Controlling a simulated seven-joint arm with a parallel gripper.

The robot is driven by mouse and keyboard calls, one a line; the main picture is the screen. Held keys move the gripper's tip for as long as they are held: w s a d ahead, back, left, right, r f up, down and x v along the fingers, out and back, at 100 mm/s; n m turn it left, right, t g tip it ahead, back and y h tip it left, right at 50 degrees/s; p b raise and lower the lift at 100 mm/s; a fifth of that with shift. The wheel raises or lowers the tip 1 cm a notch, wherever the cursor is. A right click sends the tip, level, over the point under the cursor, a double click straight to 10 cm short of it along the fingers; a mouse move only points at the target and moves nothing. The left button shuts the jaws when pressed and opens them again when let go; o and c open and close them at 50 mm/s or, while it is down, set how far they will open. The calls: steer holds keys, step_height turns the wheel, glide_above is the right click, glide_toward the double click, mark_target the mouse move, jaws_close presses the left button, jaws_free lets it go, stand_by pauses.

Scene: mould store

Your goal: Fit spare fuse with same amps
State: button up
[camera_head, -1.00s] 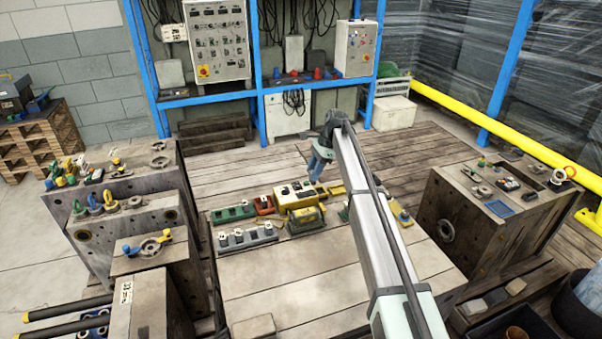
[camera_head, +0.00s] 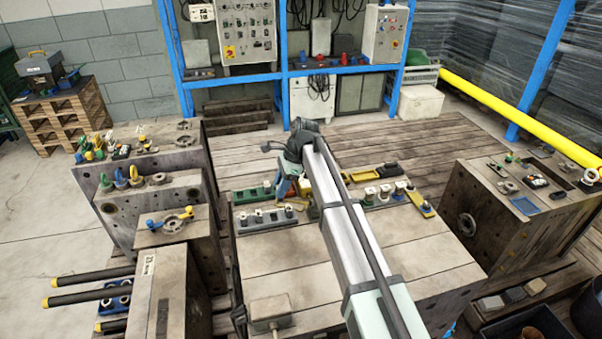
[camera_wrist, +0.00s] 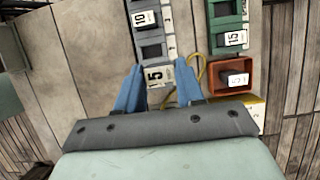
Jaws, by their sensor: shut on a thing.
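My gripper (camera_wrist: 159,70) has blue fingers closed about a pale fuse (camera_wrist: 155,76) marked 5, at the grey rack (camera_wrist: 151,40). I cannot tell whether the fuse is seated in the rack or lifted. A fuse marked 10 (camera_wrist: 145,18) sits further along that rack. A green rack (camera_wrist: 221,22) beside it holds a fuse marked 15 (camera_wrist: 235,38). A red-orange box (camera_wrist: 216,72) holds a pale fuse (camera_wrist: 237,79) with an unclear mark. In the head view, my gripper (camera_head: 284,188) is over the grey rack (camera_head: 262,225), and my arm hides part of the bench.
A yellow curved piece (camera_wrist: 203,68) lies close to the right finger. More yellow and dark holders (camera_head: 376,173) stand right of my arm. Steel mould blocks flank the bench, left (camera_head: 150,208) and right (camera_head: 485,230). The bench front (camera_head: 285,275) is mostly bare.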

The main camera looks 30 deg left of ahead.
steer(key=shift+s+a+f, duration=0.1)
steer(key=shift+s+f, duration=0.4)
steer(key=shift+f, duration=0.4)
steer(key=shift+s+a+f, duration=0.1)
steer(key=shift+s+f, duration=0.45)
steer(key=shift+f, duration=0.4)
steer(key=shift+s+a+f, duration=0.1)
steer(key=shift+s+f, duration=0.4)
steer(key=shift+f, duration=0.4)
steer(key=shift+f, duration=0.95)
stand_by(0.5)
steer(key=o, duration=1.1)
steer(key=shift+r, duration=0.1)
step_height(320, 180, up, 7)
steer(key=shift+r, duration=0.2)
stand_by(0.7)
stand_by(0.5)
